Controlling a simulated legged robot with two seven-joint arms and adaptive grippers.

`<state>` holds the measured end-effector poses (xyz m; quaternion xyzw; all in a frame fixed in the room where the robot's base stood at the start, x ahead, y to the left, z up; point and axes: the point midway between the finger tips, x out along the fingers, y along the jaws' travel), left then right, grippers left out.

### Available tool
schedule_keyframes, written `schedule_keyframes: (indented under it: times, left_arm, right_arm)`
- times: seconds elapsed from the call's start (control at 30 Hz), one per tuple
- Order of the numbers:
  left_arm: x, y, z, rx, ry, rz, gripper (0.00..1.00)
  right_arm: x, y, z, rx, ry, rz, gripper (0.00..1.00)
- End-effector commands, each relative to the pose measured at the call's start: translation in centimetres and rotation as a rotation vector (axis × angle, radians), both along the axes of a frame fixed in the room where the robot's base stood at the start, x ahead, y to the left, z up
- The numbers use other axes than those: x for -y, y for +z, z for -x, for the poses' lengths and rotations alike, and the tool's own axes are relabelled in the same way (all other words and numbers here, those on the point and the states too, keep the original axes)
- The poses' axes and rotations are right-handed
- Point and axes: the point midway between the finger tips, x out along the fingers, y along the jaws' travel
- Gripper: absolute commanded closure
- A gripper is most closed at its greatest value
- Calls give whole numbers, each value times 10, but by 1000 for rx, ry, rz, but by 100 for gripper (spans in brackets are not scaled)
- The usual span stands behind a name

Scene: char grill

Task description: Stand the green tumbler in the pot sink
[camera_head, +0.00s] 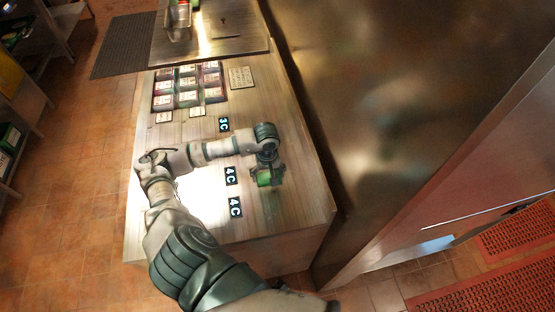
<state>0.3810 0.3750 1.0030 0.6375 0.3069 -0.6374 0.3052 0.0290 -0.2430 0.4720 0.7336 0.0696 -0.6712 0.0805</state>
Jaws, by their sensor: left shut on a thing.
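The green tumbler (264,179) is held in my left gripper (268,174), near the right side of the wooden-topped counter. The gripper's fingers are shut on it and partly cover it. I cannot tell whether the tumbler touches the counter top. A sunken metal basin (178,24), which may be the pot sink, is at the top of the view in the far metal counter section. My left gripper is well apart from it. My right gripper does not show.
Labels marked 3C (224,124) and 4C (230,176) lie on the counter (150,225). A grid of small containers (187,85) and a printed card (241,77) are farther back. A large metal wall (370,110) stands right of the counter. Shelves (25,95) stand at left.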

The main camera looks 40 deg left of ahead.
Motion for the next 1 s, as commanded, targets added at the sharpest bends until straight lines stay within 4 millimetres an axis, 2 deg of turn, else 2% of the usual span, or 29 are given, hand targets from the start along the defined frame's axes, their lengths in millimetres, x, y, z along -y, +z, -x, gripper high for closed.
schedule_keyframes:
  times: [0.03, 0.1, 0.2, 0.43, 0.6, 0.7, 1.0]
  left_arm:
    - [0, 3, -17, 3, 4, 6, 48]
    - [-3, 0, -35, 2, 3, 7, 48]
    - [-7, -4, -55, -1, 2, 7, 48]
    - [-13, -8, -76, -1, 2, 7, 48]
    - [-13, -35, -75, -3, 1, 7, 48]
    - [-13, -43, -76, -2, 1, 5, 48]
    - [-11, -46, -76, 0, -1, 3, 48]
  right_arm:
    - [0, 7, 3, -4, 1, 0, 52]
    - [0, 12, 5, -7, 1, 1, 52]
    - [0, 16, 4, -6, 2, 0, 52]
    - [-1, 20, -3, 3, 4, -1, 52]
    - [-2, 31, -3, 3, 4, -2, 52]
    - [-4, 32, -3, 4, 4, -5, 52]
    - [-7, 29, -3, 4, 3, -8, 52]
